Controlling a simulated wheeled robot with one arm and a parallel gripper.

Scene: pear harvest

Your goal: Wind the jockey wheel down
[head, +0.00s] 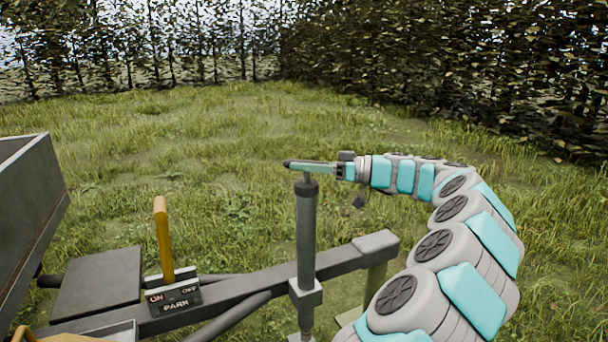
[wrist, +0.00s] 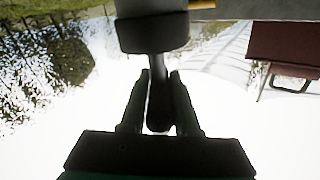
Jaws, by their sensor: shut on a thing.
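The jockey wheel's grey post (head: 307,240) stands upright, clamped to the trailer's drawbar in the head view. A dark crank handle (head: 290,164) sits at its top and points left. My gripper (head: 303,166) comes in from the right at the top of the post, level with the handle. In the wrist view my gripper (wrist: 160,95) has its two fingers on both sides of the dark handle grip (wrist: 159,107), shut on it. The post's top (wrist: 152,32) shows above the fingers there. The wheel itself is out of view below the head picture's edge.
The drawbar (head: 350,258) runs across the front. An orange park brake lever (head: 163,240) stands beside an ON/OFF PARK plate (head: 173,299). A grey trailer body (head: 32,215) is at the left. Open grass lies behind, with hedges (head: 450,65) beyond.

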